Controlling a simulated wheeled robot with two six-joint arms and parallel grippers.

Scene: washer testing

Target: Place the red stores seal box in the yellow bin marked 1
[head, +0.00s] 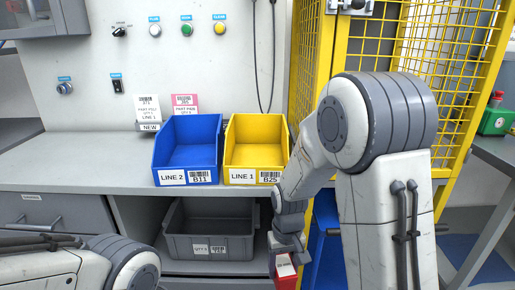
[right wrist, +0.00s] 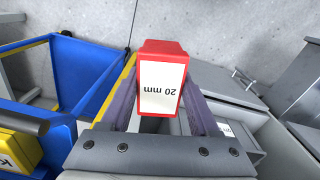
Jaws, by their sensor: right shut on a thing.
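The red box (head: 285,282) with a white label hangs low in the head view, below the worktop's front edge. It also shows in the right wrist view (right wrist: 162,49), its label reading "20 mm". My right gripper (right wrist: 160,100) is shut on it, one finger on each side. In the head view my right gripper (head: 286,252) is below and right of the yellow bin. The yellow bin (head: 257,177), labelled LINE 1, stands on the worktop and looks empty. My left arm enters at lower left, but its gripper is out of view.
A blue bin (head: 187,178), labelled LINE 2, stands left of the yellow one. A grey bin (head: 207,246) sits on the shelf below. A yellow mesh guard (head: 305,70) rises at the right. The worktop (head: 80,165) is clear at the left.

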